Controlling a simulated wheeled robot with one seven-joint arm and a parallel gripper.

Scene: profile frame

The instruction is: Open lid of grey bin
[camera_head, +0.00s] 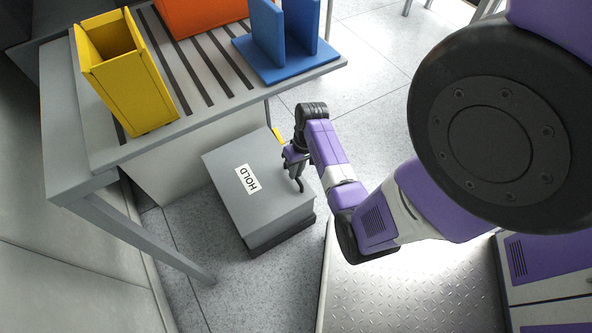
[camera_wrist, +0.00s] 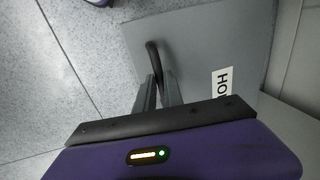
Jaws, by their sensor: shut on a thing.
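The grey bin (camera_head: 263,235) stands on the floor beside the table, with a dark base. Its grey lid (camera_head: 225,165) carries a white label reading HOLD (camera_head: 246,179) and looks closed in the head view. My gripper (camera_head: 297,172) is at the lid's right side. In the wrist view my gripper (camera_wrist: 159,88) is shut on a dark curved handle (camera_wrist: 152,55), which rises near the lid's edge. The lid (camera_wrist: 205,50) fills the upper middle of that view. The fingers hide the lower part of the handle.
A grey slatted table (camera_head: 215,85) stands at the upper left, its leg (camera_head: 150,238) near the bin. It holds a yellow box (camera_head: 125,75), a blue divided holder (camera_head: 285,50) and an orange bin (camera_head: 195,15). Speckled floor (camera_head: 370,55) is clear beyond my arm.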

